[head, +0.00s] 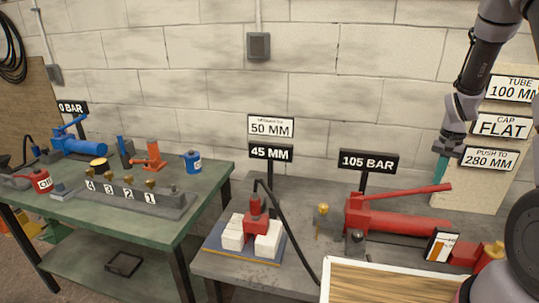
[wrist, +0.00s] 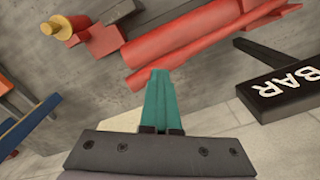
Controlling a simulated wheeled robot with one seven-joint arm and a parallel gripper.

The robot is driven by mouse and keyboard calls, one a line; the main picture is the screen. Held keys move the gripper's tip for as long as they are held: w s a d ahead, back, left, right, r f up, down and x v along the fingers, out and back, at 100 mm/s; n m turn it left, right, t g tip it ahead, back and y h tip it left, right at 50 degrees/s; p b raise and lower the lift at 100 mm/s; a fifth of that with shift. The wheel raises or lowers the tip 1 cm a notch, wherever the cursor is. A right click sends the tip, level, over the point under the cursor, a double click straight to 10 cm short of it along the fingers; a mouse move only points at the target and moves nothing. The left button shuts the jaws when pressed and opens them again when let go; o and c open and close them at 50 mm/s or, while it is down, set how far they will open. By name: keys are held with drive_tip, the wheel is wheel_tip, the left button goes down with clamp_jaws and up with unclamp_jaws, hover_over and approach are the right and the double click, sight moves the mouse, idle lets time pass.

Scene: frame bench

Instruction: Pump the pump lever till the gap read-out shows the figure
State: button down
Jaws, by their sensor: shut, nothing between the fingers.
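The red hand pump (head: 395,222) lies on the right bench, its lever (head: 425,190) slanting slightly up to the right. The gap read-out (head: 270,152) shows 45 MM, below a white plate (head: 270,127) reading 50 MM. A red jack (head: 256,215) stands between white blocks on the left of that bench. My gripper (head: 447,152) has teal fingers and is above the lever's right end. In the wrist view, my shut, empty fingers (wrist: 157,80) overlap the edge of a red bar (wrist: 200,64), seemingly the lever; whether they touch it cannot be told.
A black sign (head: 368,161) reads 105 BAR behind the pump. A black hose (head: 290,228) runs from the jack toward the front. A wood-topped board (head: 385,283) is at the front right. A green bench (head: 150,225) with blue and red tools stands left.

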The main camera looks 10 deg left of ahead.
drive_tip(key=shift+f, duration=0.1)
idle(0.8)
idle(1.8)
idle(0.7)
idle(1.8)
idle(0.7)
wheel_tip(320, 180, down, 8)
drive_tip(key=shift+r, duration=4.1)
